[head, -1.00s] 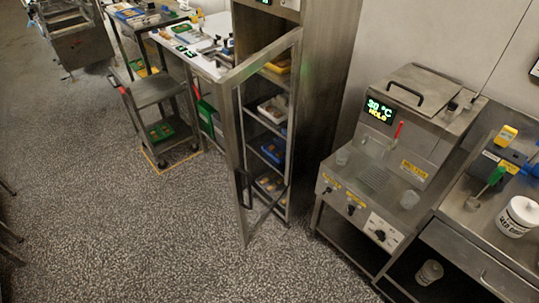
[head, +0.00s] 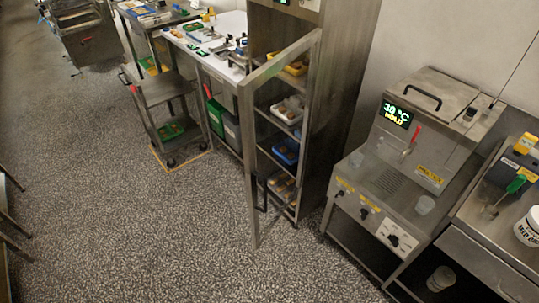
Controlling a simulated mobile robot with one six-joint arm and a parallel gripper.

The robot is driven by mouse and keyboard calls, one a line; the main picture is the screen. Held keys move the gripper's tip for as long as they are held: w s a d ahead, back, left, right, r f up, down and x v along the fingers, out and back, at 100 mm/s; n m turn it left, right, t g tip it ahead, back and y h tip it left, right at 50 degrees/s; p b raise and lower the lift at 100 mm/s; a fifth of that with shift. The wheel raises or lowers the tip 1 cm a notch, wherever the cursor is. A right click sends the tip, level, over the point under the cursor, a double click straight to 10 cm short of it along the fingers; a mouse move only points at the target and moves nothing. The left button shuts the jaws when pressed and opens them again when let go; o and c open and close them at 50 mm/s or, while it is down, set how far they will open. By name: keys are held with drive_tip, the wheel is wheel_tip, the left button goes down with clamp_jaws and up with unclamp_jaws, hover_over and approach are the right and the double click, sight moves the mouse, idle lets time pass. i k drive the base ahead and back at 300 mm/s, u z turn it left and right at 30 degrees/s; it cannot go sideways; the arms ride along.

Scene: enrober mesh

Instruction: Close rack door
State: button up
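The rack door (head: 248,150) is a tall metal-framed door with a clear pane, standing open from the steel rack cabinet (head: 340,90). It swings out towards the front left, and a dark handle (head: 264,192) shows low on its free edge. Inside the rack are shelves with a white tray (head: 287,110), a blue tray (head: 286,151) and yellow trays. My gripper is not in view.
A melter with a 30 °C display (head: 397,114) stands right of the rack, beside a steel bench (head: 475,245). A cart (head: 165,90) and a worktable (head: 205,45) stand to the left. The speckled floor (head: 150,235) in front is clear.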

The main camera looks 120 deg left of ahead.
sight(245, 88)
drive_tip(key=z, duration=0.35)
drive_tip(key=k, duration=0.2)
drive_tip(key=u, duration=2.75)
drive_tip(key=k, duration=0.15)
drive_tip(key=u, duration=1.25)
drive_tip(key=k, duration=0.65)
drive_tip(key=z, duration=0.2)
drive_tip(key=i, duration=0.6)
drive_tip(key=z, duration=0.1)
